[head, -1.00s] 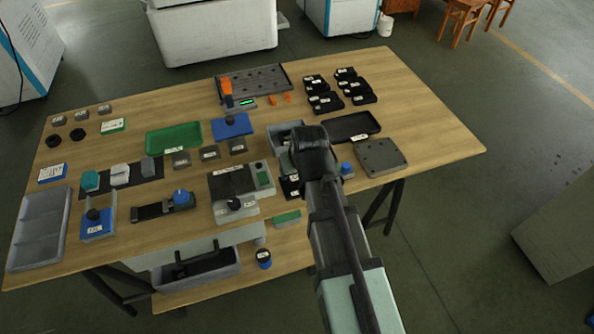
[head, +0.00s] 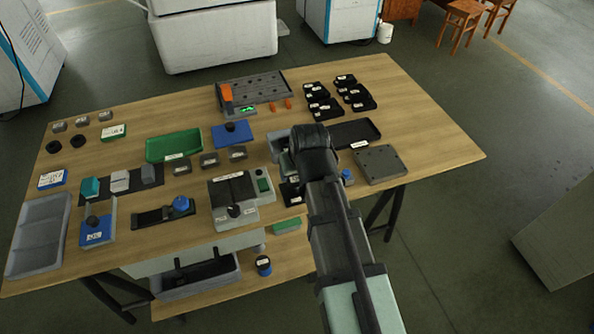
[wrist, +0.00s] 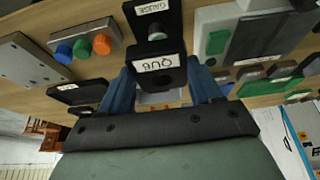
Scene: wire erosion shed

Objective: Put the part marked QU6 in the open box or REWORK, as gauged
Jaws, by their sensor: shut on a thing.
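The part marked QU6 (wrist: 158,68) is a black piece with a white label, seen in the wrist view between the two blue fingers of my gripper (wrist: 162,88). My gripper is shut on it. A dark piece labelled GAUGE (wrist: 152,24) lies right beyond the part; whether they touch is unclear. In the head view my arm hides the fingers and the part. A black tray (head: 362,131) with a small label lies right of my wrist. A green tray (head: 172,143) with a label lies to the left. I cannot read REWORK on anything.
A grey plate with holes (head: 382,166) lies right of my arm. Black labelled pieces (head: 318,108) stand behind. A grey machine block (head: 235,188) with a green part stands left of my arm. A grey compartment tray (head: 38,235) is at far left. The table's right corner is bare.

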